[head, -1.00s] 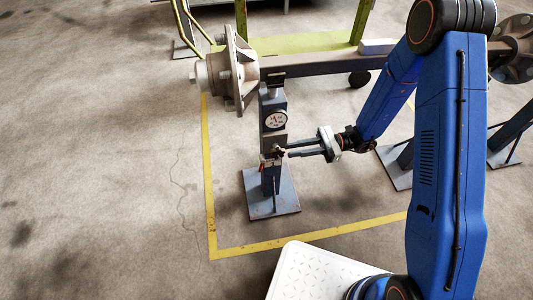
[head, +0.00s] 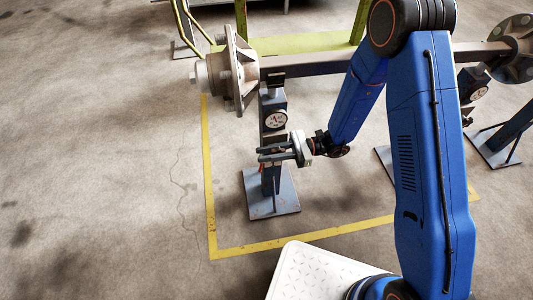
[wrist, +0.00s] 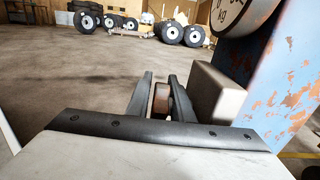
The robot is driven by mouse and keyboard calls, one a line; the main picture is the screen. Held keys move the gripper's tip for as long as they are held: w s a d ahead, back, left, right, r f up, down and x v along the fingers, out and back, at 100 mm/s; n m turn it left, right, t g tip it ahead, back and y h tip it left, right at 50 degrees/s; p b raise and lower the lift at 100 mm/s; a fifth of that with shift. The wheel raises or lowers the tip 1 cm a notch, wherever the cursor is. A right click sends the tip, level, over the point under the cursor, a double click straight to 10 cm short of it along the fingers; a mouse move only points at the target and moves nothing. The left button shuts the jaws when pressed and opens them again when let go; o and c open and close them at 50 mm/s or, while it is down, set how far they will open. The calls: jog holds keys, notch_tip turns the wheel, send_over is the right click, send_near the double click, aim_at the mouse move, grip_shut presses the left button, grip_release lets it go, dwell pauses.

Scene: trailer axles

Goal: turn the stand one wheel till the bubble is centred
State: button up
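The nearest stand, a blue-grey post on a square foot plate (head: 285,190), stands under the left end of the axle (head: 330,63). I take it for stand one. It carries a round dial (head: 275,120); the dial's lower edge, marked kg, shows in the wrist view (wrist: 238,12). My gripper (head: 262,154) is in front of the post, below the dial, fingers pointing left. In the wrist view a small brown piece (wrist: 161,98), perhaps the wheel's edge, sits between the fingertips. I cannot tell whether they press on it. I make out no bubble.
A grey block (wrist: 214,92) is close right of the fingers, beside the scuffed blue post (wrist: 285,75). A hub (head: 238,72) is on the axle's left end. Another stand with a dial (head: 478,90) is at the right. Yellow floor tape (head: 300,236) runs around; the floor at left is clear.

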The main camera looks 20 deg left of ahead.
grip_shut()
jog(key=shift+g, duration=0.3)
jog(key=shift+d+r+g+y, duration=0.1)
jog(key=shift+r+g+y, duration=0.2)
jog(key=shift+y, duration=0.35)
jog(key=shift+r+g+y, duration=0.2)
jog(key=shift+g+y, duration=0.2)
jog(key=shift+y, duration=0.25)
grip_release()
